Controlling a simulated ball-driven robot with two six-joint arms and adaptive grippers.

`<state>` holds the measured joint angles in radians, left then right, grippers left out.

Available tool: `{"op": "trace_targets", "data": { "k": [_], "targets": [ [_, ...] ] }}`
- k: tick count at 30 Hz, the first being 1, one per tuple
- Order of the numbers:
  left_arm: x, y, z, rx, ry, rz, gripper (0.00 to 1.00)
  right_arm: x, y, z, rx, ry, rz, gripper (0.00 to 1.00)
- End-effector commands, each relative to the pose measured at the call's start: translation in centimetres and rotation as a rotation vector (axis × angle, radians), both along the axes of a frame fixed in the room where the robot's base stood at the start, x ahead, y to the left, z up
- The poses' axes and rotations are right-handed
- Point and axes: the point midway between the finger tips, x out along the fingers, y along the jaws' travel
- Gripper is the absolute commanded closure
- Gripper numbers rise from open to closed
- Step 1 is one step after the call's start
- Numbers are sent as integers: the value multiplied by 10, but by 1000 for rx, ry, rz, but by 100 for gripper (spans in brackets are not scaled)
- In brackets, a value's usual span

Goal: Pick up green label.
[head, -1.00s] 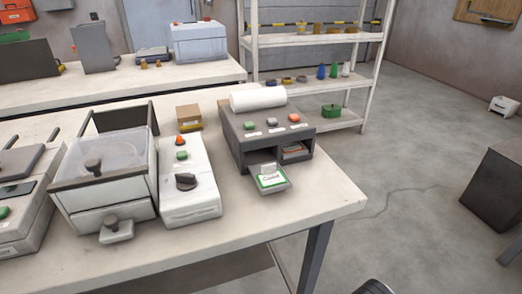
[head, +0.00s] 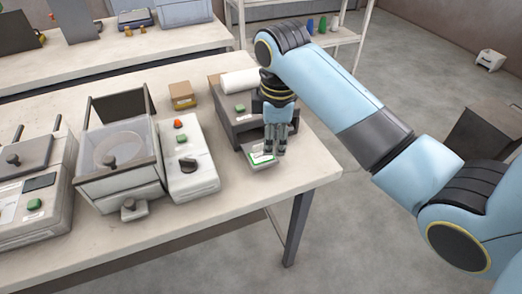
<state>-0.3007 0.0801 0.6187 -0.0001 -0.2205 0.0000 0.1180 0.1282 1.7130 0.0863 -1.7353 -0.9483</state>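The green label (head: 261,157), a white card with a green edge, lies on the small grey tray (head: 259,168) at the front of the dark grey label box (head: 227,126). My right gripper (head: 275,152) points down over the tray, with its fingertips at or just above the right side of the label. The fingers cover part of the label and the box front. I cannot tell whether they touch the label or how far apart they are. My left gripper is not in view.
A white roll (head: 240,81) lies on top of the box. A white control unit (head: 187,165) with a green button and a dark knob stands to the left, beside a clear-lidded hopper (head: 120,150). The table's right edge is close to the tray.

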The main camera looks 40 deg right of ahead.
Motion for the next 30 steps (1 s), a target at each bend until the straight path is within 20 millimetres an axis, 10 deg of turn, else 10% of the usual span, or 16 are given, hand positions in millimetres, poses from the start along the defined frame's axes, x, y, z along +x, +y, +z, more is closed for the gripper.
{"op": "trace_targets", "data": {
  "k": [9, 30],
  "targets": [
    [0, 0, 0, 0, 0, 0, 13, 71, -5, 22, 20, 90, 331, 67],
    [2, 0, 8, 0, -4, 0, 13, 73, -9, -61, 26, 106, 378, 67]
  ]
}}
